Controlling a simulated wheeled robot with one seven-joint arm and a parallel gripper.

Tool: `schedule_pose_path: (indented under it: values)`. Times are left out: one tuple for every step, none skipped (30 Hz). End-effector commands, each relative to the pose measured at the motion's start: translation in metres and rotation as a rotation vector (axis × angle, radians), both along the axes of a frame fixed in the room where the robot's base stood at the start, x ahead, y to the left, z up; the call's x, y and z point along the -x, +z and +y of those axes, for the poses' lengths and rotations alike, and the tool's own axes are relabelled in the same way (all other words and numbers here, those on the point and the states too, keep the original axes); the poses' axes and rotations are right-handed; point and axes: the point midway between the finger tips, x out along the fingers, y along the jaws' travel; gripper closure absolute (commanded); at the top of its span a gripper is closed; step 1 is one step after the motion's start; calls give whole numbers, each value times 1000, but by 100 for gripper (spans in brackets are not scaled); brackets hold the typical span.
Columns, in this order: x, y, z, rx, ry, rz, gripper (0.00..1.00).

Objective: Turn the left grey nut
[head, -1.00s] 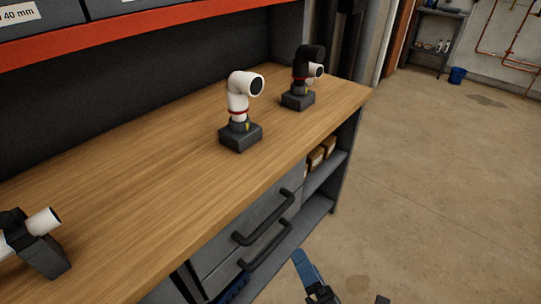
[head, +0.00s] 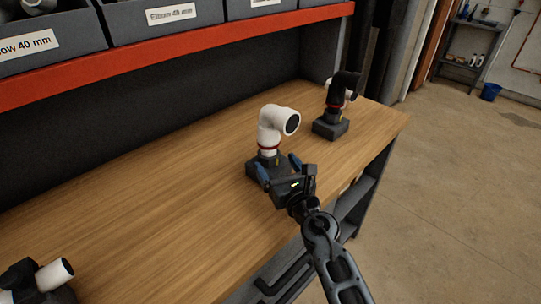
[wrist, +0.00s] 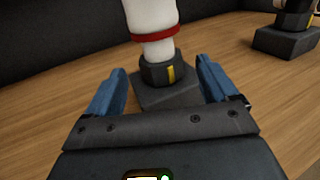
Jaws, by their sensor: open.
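The left grey nut (wrist: 154,75) shows in the wrist view as a dark collar with a yellow stripe, below a red ring. It sits on a dark block (wrist: 155,97) under an upright white elbow pipe (head: 273,125). My gripper (head: 279,166) is open, with blue fingers. In the wrist view my gripper (wrist: 161,70) has one finger left and one right of the nut, with gaps on both sides. In the head view my gripper partly hides the nut and block. A second nut (wrist: 294,21) on another block shows at the right.
A black elbow fitting (head: 341,97) stands on its block farther right. A dark clamp with a white pipe (head: 54,275) is at the near left. A red shelf edge (head: 150,45) with labelled bins runs above the wooden bench (head: 130,200), whose middle is clear.

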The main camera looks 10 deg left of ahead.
Motion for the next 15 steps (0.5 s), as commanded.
schedule_pose_path:
  values:
    - [-8,-2,4,0,1,-1,14]
    - [-12,-2,7,0,1,-1,14]
    - [-17,-2,10,0,1,-1,14]
    - [-20,-2,12,0,2,-1,14]
    - [-23,-2,14,0,2,-1,14]
    - [-27,-2,16,-1,2,0,14]
    - [-30,-2,17,-2,1,1,14]
    - [-32,-2,18,-2,1,1,14]
    - [-34,-2,19,-3,1,1,14]
    - [-36,-2,20,-3,0,1,14]
    - [-37,-1,21,-3,0,1,14]
    - [-39,-1,22,-3,0,1,14]
    - [-39,-1,22,-3,0,1,14]
    - [-40,-1,22,-3,0,1,14]
    - [-40,-1,23,-3,0,1,14]
